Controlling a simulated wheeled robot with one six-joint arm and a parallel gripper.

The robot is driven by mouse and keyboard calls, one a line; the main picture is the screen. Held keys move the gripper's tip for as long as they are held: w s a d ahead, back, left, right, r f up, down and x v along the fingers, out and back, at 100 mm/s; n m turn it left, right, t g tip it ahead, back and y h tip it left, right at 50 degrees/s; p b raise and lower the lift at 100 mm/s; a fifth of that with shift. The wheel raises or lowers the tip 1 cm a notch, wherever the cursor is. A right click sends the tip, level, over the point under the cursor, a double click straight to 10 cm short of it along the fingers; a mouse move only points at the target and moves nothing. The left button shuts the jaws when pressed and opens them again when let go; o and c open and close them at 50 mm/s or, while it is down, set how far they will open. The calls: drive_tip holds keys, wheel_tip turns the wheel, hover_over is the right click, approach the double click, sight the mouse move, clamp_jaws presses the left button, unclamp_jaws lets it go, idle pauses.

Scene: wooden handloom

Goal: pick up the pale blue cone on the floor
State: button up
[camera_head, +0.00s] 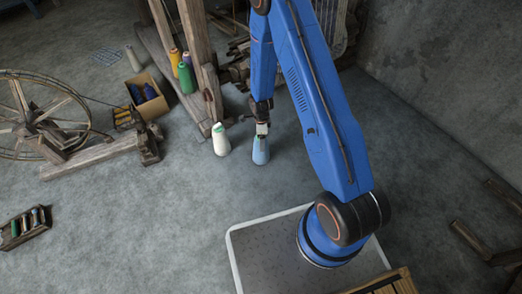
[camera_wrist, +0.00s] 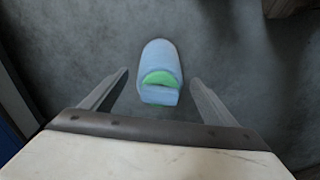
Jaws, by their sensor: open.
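The pale blue cone (camera_head: 260,152) stands on the grey floor in the head view, just below my gripper (camera_head: 262,130). In the wrist view the pale blue cone (camera_wrist: 160,68) shows with a green patch near its top. It lies between the lines of the two fingers and a little beyond their tips. My gripper (camera_wrist: 158,78) is open, with a clear gap between each finger and the cone. In the head view the fingertips are close to the cone's top; I cannot tell whether they touch it.
A white cone (camera_head: 221,140) with a green top stands close on the left of the blue one. Wooden loom posts (camera_head: 200,60) with several coloured cones rise behind. A spinning wheel (camera_head: 35,118) and a cardboard box (camera_head: 150,100) are at left.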

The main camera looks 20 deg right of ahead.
drive_tip(key=shift+f, duration=1.9)
drive_tip(key=c, duration=1.9)
drive_tip(key=shift+o, duration=0.2)
drive_tip(key=shift+r, duration=0.1)
